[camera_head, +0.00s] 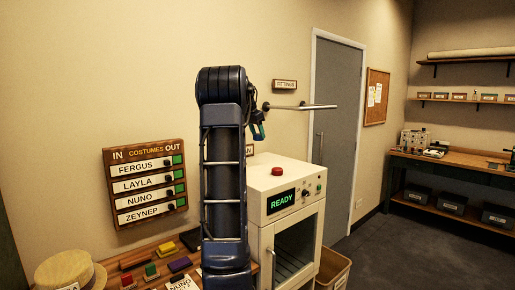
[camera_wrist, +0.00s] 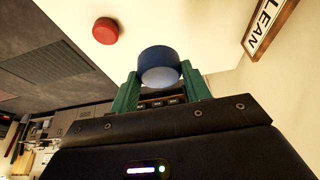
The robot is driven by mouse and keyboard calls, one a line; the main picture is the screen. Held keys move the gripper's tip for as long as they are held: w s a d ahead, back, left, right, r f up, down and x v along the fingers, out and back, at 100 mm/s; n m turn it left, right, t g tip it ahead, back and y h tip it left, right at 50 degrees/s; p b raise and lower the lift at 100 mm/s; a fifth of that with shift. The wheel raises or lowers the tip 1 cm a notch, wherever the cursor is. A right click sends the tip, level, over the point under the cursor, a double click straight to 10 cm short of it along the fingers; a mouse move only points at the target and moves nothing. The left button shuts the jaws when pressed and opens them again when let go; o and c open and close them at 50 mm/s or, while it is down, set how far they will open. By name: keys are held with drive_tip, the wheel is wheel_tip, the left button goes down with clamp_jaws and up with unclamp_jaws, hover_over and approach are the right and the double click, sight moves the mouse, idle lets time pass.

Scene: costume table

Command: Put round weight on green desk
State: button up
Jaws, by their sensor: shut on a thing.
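My gripper (camera_wrist: 160,85) is shut on a blue round weight (camera_wrist: 158,66), a short cylinder held between its green fingers. In the head view my gripper (camera_head: 257,131) is raised above the white cabinet, beside the wall; the blue piece in it is small there. A red round piece (camera_head: 278,171) rests on the cabinet's top, and it also shows in the wrist view (camera_wrist: 106,31), apart from my gripper. At the far right stands a workbench (camera_head: 460,158) with a wooden top and a dark, greenish frame, possibly the green desk; I cannot tell for sure.
The white cabinet (camera_head: 299,252) has a glass door and a READY display (camera_head: 281,202). A metal rail (camera_head: 300,107) sticks out from the wall close to my gripper. Coloured blocks and a hat (camera_head: 66,270) lie on the near table. The floor (camera_head: 400,250) towards the workbench is clear.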

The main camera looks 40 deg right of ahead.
drive_tip(key=shift+r, duration=2.65)
